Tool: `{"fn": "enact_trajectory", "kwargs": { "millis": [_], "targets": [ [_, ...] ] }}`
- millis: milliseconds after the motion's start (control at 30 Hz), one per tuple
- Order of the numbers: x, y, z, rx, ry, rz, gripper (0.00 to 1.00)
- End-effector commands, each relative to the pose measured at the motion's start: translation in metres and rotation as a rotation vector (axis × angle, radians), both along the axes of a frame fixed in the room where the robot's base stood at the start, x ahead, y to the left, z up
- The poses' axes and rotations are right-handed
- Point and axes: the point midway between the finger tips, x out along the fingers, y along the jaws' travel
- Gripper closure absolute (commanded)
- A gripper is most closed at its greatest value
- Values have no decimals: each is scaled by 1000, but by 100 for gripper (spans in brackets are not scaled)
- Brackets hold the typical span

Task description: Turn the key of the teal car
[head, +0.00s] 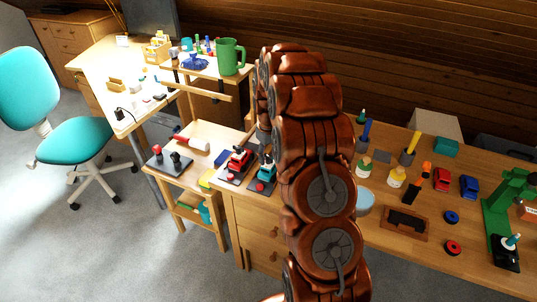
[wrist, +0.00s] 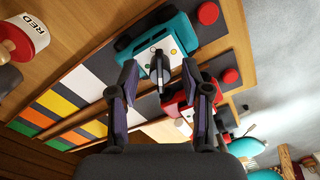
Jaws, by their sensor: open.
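The teal car (head: 266,171) stands on a dark board at the front edge of the wooden bench, left of my arm. In the wrist view the teal car (wrist: 139,37) fills the upper middle, with a white plate on top. A grey key (wrist: 161,72) stands up from that plate toward the camera. My gripper (wrist: 159,68) is open, one finger on each side of the key. A gap shows on both sides, and the key does not look gripped.
A red car (wrist: 173,108) stands close beside the teal one, near my right finger. A red round button (wrist: 208,13) lies by the teal car's end. Coloured strips (wrist: 68,98) run along the board.

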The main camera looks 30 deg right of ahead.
Motion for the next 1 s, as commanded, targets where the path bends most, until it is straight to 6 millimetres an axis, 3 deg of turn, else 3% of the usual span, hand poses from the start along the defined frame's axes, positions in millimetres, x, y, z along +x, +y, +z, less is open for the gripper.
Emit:
{"fn": "enact_trajectory", "kwargs": {
  "millis": [333,800,1000],
  "targets": [
    [0,0,-8,0,-1,0,52],
    [0,0,-8,-1,0,0,100],
    [0,0,-8,-1,0,-1,100]
  ]
}}
